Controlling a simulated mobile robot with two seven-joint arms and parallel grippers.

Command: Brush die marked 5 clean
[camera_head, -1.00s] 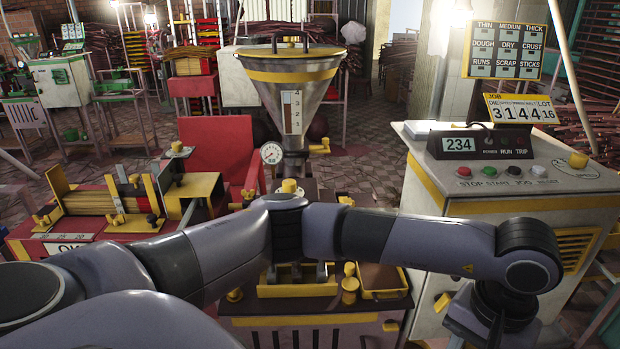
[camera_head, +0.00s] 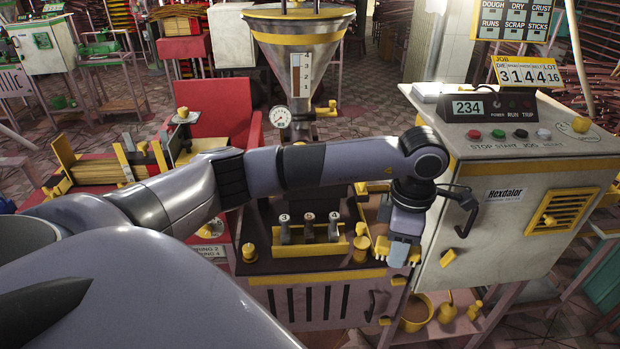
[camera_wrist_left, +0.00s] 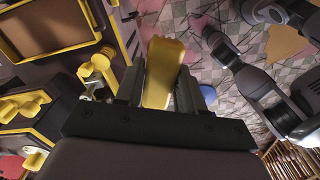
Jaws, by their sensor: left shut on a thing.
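My left gripper (camera_head: 398,252) points down at the front right of the machine's bench, beside the white cabinet. I cannot tell whether this is a brush.
The white control cabinet (camera_head: 510,225) stands close on the right. A hopper (camera_head: 298,50) with a pressure gauge (camera_head: 280,117) rises behind my arm. A yellow knob (camera_head: 249,253) is left of the rack. A low shelf holds a yellow bucket (camera_head: 414,318) and a small yellow-handled thing (camera_head: 447,310).

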